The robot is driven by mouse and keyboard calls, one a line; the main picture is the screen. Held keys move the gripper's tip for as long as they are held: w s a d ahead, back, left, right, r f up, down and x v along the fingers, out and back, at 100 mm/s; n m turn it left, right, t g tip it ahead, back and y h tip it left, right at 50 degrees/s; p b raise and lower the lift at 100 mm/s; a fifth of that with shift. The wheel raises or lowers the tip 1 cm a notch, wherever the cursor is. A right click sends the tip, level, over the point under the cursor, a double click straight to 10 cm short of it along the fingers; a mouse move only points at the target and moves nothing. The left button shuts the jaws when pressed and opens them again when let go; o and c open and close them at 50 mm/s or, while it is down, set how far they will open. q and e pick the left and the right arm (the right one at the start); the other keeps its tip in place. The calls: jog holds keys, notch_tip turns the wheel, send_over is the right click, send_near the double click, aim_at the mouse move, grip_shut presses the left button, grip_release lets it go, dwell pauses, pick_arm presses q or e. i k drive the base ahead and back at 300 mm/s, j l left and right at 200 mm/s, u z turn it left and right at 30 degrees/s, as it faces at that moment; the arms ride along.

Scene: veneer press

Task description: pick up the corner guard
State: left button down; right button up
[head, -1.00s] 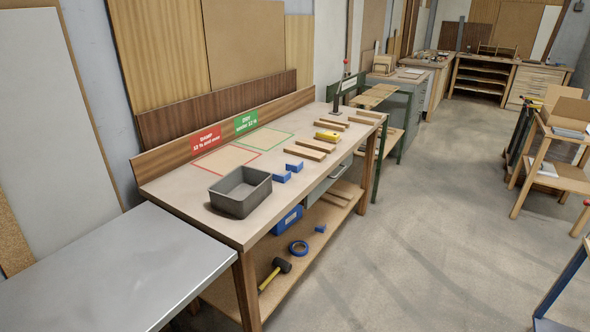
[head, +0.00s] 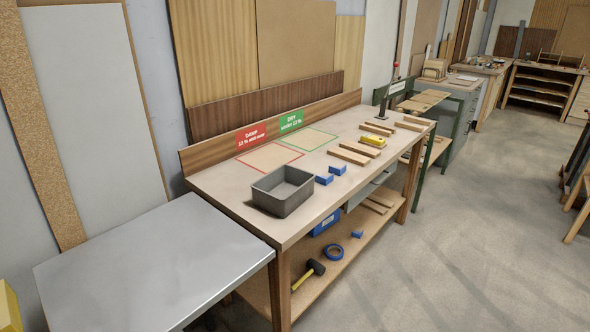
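Two small blue pieces that look like corner guards lie on the workbench, one nearer (head: 324,179) and one just behind it (head: 338,169), to the right of a grey open bin (head: 282,190). A similar small blue piece (head: 357,234) lies on the bench's lower shelf (head: 340,262). The frames do not show which is the corner guard of the task. Neither of my grippers is in view.
The wooden workbench (head: 225,186) also holds wood strips, a yellow device (head: 373,141) and red and green signs. A metal table (head: 150,265) adjoins at left. Floor at right is clear.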

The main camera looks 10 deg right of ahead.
aim_at(338, 171)
jog(key=i+l+u, duration=0.2)
jog(key=u, duration=0.2)
jog(key=i+l+u, duration=0.1)
jog(key=l+u, duration=0.3)
jog(key=i+l+u, duration=0.15)
jog(key=l, duration=0.3)
jog(key=l+u, duration=0.15)
jog(key=l, duration=0.3)
jog(key=i+l, duration=0.1)
jog(key=l, duration=0.55)
jog(key=i+l+u, duration=0.15)
jog(key=l, duration=0.5)
jog(key=i+l, duration=0.1)
jog(key=l, duration=0.55)
jog(key=l+u, duration=0.15)
jog(key=l, duration=0.55)
jog(key=i, duration=0.05)
